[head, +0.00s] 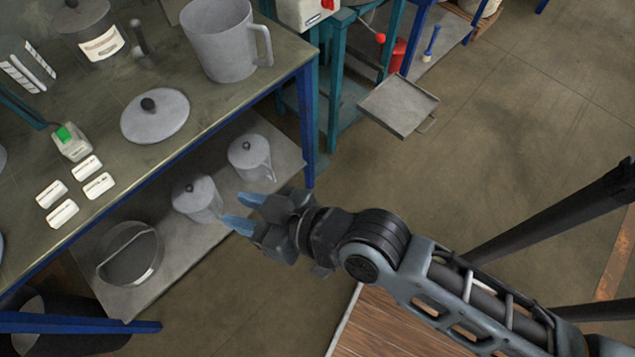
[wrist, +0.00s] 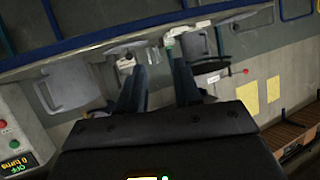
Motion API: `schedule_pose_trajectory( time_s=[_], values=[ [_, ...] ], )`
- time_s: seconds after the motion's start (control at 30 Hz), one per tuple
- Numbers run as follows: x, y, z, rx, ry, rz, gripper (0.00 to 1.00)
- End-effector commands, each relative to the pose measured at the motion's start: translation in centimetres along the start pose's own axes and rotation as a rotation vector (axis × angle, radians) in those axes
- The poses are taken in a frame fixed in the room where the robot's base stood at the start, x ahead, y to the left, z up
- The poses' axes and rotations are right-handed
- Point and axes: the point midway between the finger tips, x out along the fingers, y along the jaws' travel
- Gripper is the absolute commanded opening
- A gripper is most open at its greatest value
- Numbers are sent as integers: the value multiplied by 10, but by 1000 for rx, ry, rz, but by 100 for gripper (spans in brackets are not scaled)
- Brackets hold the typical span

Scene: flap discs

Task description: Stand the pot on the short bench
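Several grey vessels could be the pot, and I cannot tell which is meant. A large open vessel with a side handle (head: 222,45) stands on the workbench, beside a loose round lid (head: 155,116). A lidded pot with a pale label (head: 88,22) is at the far left. On the lower shelf are two small lidded jugs (head: 250,158) (head: 197,198) and a round pan with a bail handle (head: 130,253). A low wood-planked surface (head: 390,328), perhaps the short bench, is at the bottom. My gripper (head: 243,212) is open and empty above the shelf's front edge, near the jugs; its fingers also show in the wrist view (wrist: 160,92).
The workbench (head: 170,165) has blue legs and carries small white blocks (head: 62,214) and a device with a green button (head: 70,140). A grey tray (head: 398,105) projects from a teal frame. A dark bin (head: 60,325) stands lower left. The floor at right is largely clear.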

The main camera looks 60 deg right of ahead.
Motion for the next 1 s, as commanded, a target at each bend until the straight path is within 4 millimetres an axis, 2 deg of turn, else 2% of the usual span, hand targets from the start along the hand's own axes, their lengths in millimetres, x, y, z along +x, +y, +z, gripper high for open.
schedule_pose_trajectory(
  time_s=[0.03, 0.23, 0.4, 0.5, 0.6, 0.7, 1.0],
  values=[
    [-24, 2, 11, 9, -2, 22, 33],
    [-110, 24, 22, 6, 40, 94, 33],
    [-174, 40, 13, -37, 85, 107, 33],
    [-200, 47, 4, -63, 107, 98, 33],
    [-215, 50, -4, -79, 125, 86, 33],
    [-222, 51, -8, -89, 134, 80, 33],
    [-222, 51, -8, -89, 136, 79, 33]
  ],
)
